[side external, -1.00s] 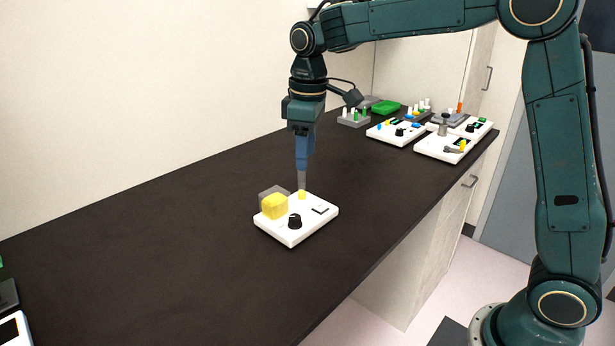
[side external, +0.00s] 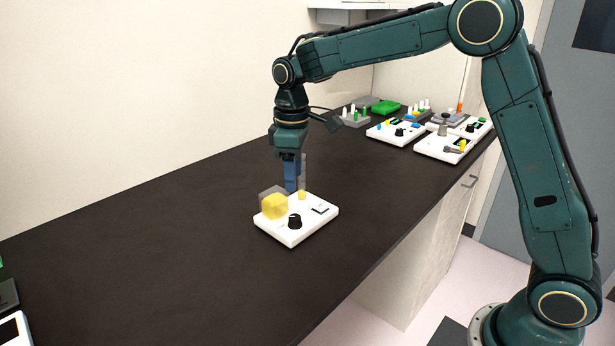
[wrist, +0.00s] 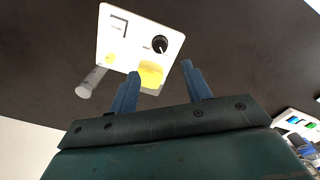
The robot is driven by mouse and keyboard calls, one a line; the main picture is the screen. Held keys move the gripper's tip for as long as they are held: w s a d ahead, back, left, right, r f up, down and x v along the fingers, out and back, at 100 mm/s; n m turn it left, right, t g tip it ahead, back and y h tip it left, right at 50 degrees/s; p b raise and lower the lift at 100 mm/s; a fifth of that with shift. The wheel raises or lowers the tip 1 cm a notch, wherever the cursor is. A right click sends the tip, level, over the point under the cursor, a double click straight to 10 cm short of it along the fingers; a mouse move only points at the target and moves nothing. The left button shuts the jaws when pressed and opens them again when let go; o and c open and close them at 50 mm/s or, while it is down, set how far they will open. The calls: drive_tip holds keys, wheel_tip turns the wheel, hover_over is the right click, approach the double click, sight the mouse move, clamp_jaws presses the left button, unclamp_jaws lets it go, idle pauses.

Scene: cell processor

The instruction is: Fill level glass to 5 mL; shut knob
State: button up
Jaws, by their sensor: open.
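The white cell unit (side external: 291,235) stands on the dark bench. Its black round knob (side external: 295,221) sits on the top face, and a pale mark on it shows in the wrist view (wrist: 160,45). The level glass (side external: 303,170) is a clear upright tube with yellow liquid (side external: 302,195) at its bottom. I cannot read its level. A clear box with a yellow mass (side external: 274,207) stands at the unit's left. My gripper (side external: 291,190) points down, open and empty, above the unit's back, partly in front of the tube. In the wrist view its fingers (wrist: 160,68) are spread near the yellow mass.
A small dark-outlined panel (side external: 319,209) lies on the unit's top at right. Other white units (side external: 446,150) and racks (side external: 354,121) stand at the bench's far end. A white device edge (side external: 14,330) shows at lower left. The bench around the unit is clear.

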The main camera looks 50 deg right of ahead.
sight(295, 216)
wheel_tip(295, 216, down, 10)
drive_tip(key=shift+f, duration=0.25)
idle(0.3)
drive_tip(key=shift+c, duration=0.4)
drive_tip(key=c, duration=0.9)
drive_tip(key=shift+m, duration=1.2)
drive_tip(key=o, duration=1)
